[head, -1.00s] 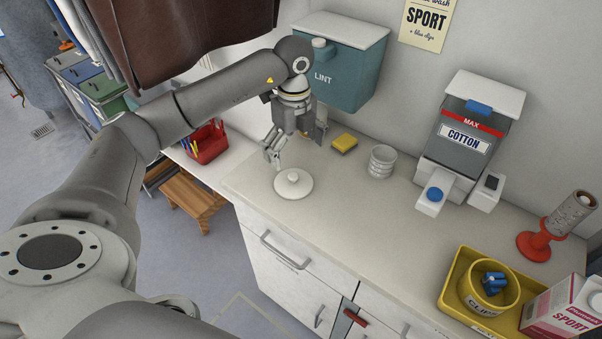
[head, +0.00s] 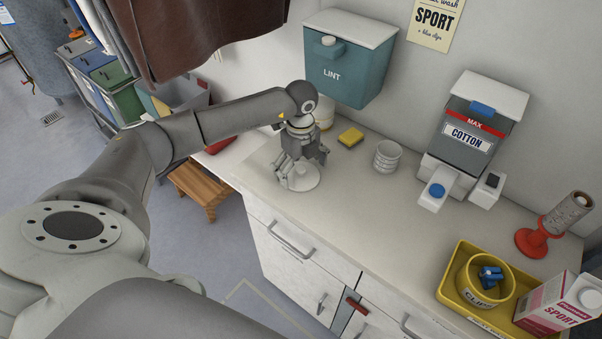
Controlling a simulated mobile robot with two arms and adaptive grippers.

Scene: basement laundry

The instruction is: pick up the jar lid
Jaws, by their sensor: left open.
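The jar lid (head: 306,184) is a flat, round, off-white disc lying on the countertop near its left end. Its central knob, seen in the earlier frame, is now mostly hidden by my fingers. My left gripper (head: 301,170) is open and points down right over the lid, with its fingers spread around the middle. I cannot tell whether the fingers touch it. A pale, rounded container (head: 325,117) is partly hidden behind my left wrist; I cannot tell if it is the jar. My right gripper is out of view.
A lint bin (head: 345,72) hangs on the wall behind. The counter's middle is clear.

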